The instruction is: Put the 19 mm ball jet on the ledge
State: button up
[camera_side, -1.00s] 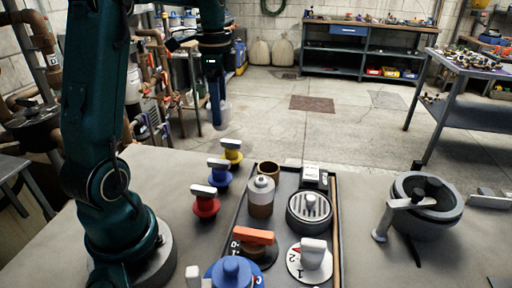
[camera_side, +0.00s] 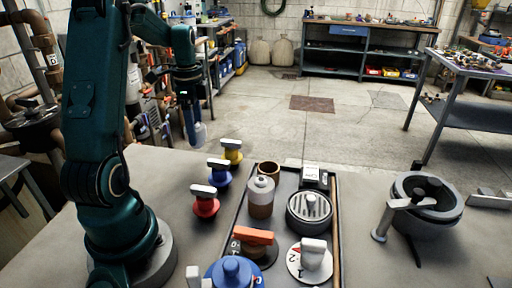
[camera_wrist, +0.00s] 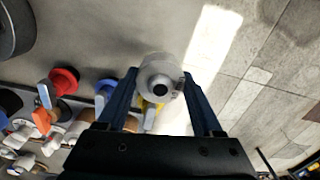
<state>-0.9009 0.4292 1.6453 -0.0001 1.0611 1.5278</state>
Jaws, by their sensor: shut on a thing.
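My gripper (camera_side: 191,116) is shut on a pale grey-white round fitting with a dark centre hole, which looks like the ball jet (camera_wrist: 159,78). In the side view the jet (camera_side: 200,133) hangs below the fingertips, left of the yellow-based handle and beyond the far edge of the grey surface in the picture. In the wrist view the blue fingers (camera_wrist: 160,92) are on both sides of it. Its size marking cannot be read. The grey flat surface (camera_side: 375,185) may be the ledge; I cannot tell which part is meant.
The tray holds a bottle (camera_side: 261,205), a round drain (camera_side: 310,212) and knobs. A grey pot-like fitting (camera_side: 428,208) stands at right, with bare surface between.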

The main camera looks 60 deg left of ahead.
aim_at(198, 147)
jog(key=shift+f, duration=2.85)
jog(key=shift+f, duration=0.15)
jog(key=o, duration=1.3)
jog(key=shift+o, duration=0.2)
